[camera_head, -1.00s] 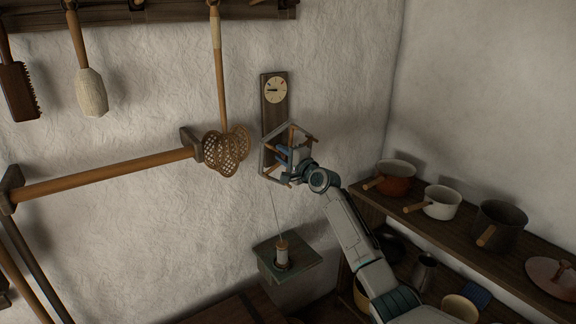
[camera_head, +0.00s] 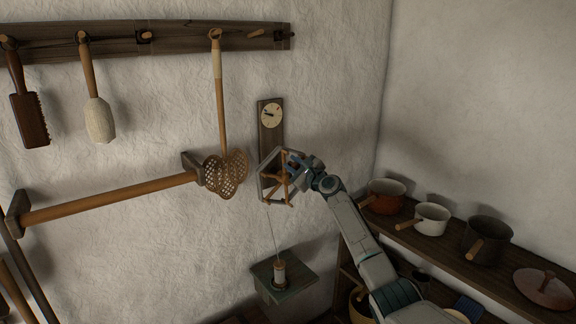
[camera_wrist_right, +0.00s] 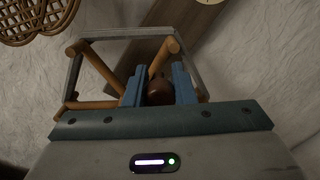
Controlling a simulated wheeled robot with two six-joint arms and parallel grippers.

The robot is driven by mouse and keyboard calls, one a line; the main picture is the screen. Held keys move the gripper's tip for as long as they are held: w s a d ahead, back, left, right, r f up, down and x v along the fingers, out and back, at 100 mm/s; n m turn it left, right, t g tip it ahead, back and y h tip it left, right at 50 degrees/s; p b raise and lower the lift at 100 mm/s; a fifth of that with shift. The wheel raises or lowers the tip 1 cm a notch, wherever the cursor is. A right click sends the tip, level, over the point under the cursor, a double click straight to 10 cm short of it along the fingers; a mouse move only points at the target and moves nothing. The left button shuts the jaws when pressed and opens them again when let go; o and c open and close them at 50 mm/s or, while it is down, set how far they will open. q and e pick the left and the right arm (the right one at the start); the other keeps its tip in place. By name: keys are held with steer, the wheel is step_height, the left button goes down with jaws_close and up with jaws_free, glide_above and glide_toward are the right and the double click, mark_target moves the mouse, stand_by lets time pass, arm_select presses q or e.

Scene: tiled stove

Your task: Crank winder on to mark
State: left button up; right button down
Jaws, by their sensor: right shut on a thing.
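The winder (camera_head: 268,176) is a hexagonal frame with wooden pegs on a dark board (camera_head: 271,142) on the wall. It also shows in the right wrist view (camera_wrist_right: 84,72). A round pale dial (camera_head: 272,115) with a dark pointer sits above it; the marks are too small to read. My right gripper (camera_head: 292,164) is at the winder's upper right side. In the right wrist view, its blue fingers (camera_wrist_right: 159,88) are shut on a brown rounded knob (camera_wrist_right: 159,91). A thread runs from the winder down to a spool (camera_head: 280,270) on a small shelf (camera_head: 302,284). My left gripper is not in view.
A horizontal wooden rail (camera_head: 110,199) and a hanging wicker beater (camera_head: 228,174) are left of the winder. Brushes hang from a peg rack (camera_head: 180,35). At right, a shelf (camera_head: 448,262) holds several pots.

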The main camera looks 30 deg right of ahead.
steer(key=shift+d+m, duration=0.5)
steer(key=shift+m, duration=0.1)
steer(key=c, duration=1.5)
jaws_free()
steer(key=shift+o, duration=1.3)
steer(key=shift+d+f, duration=0.15)
steer(key=shift+s, duration=0.1)
steer(key=s, duration=1)
steer(key=shift+s+d+f, duration=0.25)
steer(key=shift+d+f, duration=0.1)
steer(key=shift+f, duration=0.05)
